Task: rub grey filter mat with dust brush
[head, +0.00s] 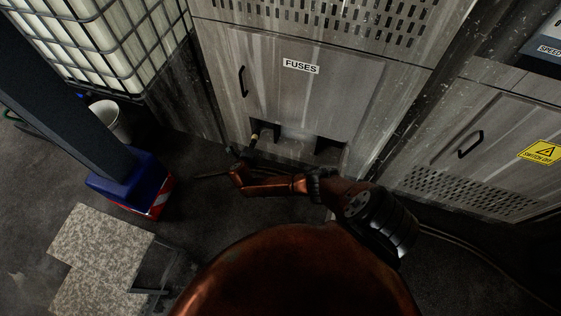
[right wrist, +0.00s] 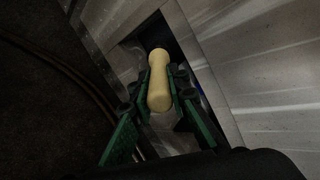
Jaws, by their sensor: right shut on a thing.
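In the right wrist view my right gripper (right wrist: 162,78) is shut on a pale, rounded handle, which looks like the dust brush (right wrist: 158,95). Its green-sided fingers lie on both sides of the handle. The handle points into a dark opening in the cabinet; its far end and any bristles are hidden. In the head view the right gripper (head: 248,148) is small and dark at the left part of the opening, with the tan handle (head: 255,136) just showing. I cannot make out the grey filter mat in either view. My left gripper is not in view.
A grey metal cabinet (head: 300,95) labelled FUSES has the low opening (head: 325,150). Another cabinet (head: 440,150) stands to the right. A blue, red and white post base (head: 135,185), a white bucket (head: 108,120) and speckled boards (head: 100,250) are at left. A cable runs along the floor.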

